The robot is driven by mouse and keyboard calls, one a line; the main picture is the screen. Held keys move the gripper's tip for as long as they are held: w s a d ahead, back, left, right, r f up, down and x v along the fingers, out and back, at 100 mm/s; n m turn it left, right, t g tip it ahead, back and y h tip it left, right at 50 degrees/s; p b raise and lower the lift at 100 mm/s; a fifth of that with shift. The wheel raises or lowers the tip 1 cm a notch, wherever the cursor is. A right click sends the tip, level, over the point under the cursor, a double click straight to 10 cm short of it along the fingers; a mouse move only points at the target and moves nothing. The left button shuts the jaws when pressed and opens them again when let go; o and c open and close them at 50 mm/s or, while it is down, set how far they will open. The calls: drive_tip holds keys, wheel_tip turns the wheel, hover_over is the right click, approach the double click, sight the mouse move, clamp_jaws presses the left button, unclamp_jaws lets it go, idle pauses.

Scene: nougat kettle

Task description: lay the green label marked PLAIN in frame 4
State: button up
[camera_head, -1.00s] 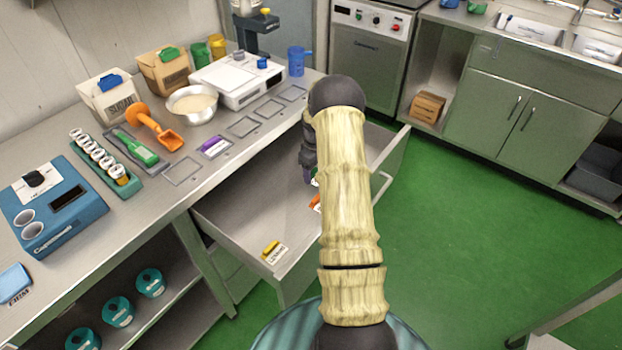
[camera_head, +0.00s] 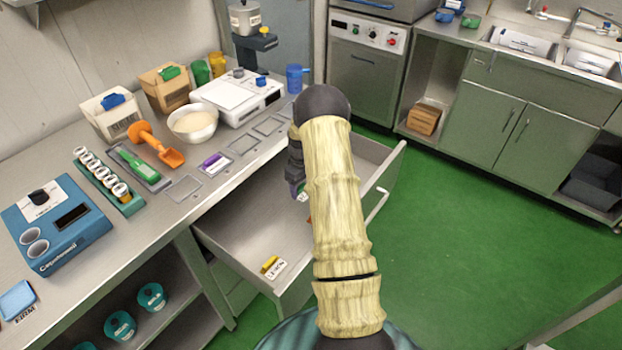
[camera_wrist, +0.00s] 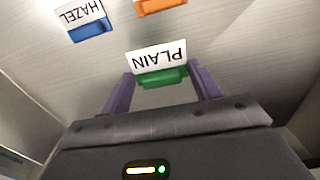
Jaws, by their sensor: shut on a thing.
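The green label (camera_wrist: 160,62) marked PLAIN shows in the wrist view, its lettering upside down. My gripper (camera_wrist: 160,82) is shut on its green grip, one purple finger at each side. In the head view my gripper (camera_head: 297,187) is over the open drawer (camera_head: 240,235), partly hidden by my arm, with a bit of green at its tip. Outlined frames lie in a row along the counter's front edge. A purple label (camera_head: 213,163) lies in one; the others I see, such as this bare frame (camera_head: 268,125), are empty. The frame numbers are too small to read.
A blue HAZEL label (camera_wrist: 88,22) and an orange label (camera_wrist: 160,5) lie in the drawer beyond my gripper. A yellow label (camera_head: 271,265) lies nearer its front left. A scale (camera_head: 235,90), bowl (camera_head: 193,122) and orange scoop (camera_head: 160,146) stand behind the frames.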

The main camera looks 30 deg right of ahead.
drive_tip(key=shift+m, duration=0.8)
drive_tip(key=a+r+p, duration=0.3)
drive_tip(key=a, duration=0.1)
drive_tip(key=s+a+r+p, duration=0.1)
drive_tip(key=a+r+p, duration=0.2)
drive_tip(key=a+p, duration=0.1)
drive_tip(key=s+a+r+p, duration=0.1)
drive_tip(key=a+r+p, duration=0.1)
drive_tip(key=a, duration=0.3)
drive_tip(key=shift+s+r+p, duration=0.2)
drive_tip(key=shift+r+p, duration=0.2)
drive_tip(key=shift+p, duration=0.35)
drive_tip(key=c, duration=0.7)
drive_tip(key=shift+o, duration=0.2)
drive_tip(key=s+a+r+m+p, duration=0.2)
drive_tip(key=s+a+r+p, duration=0.4)
drive_tip(key=a+r+p, duration=0.3)
drive_tip(key=shift+s+a+p, duration=0.4)
drive_tip(key=shift+a+p, duration=0.45)
drive_tip(key=shift+p, duration=0.25)
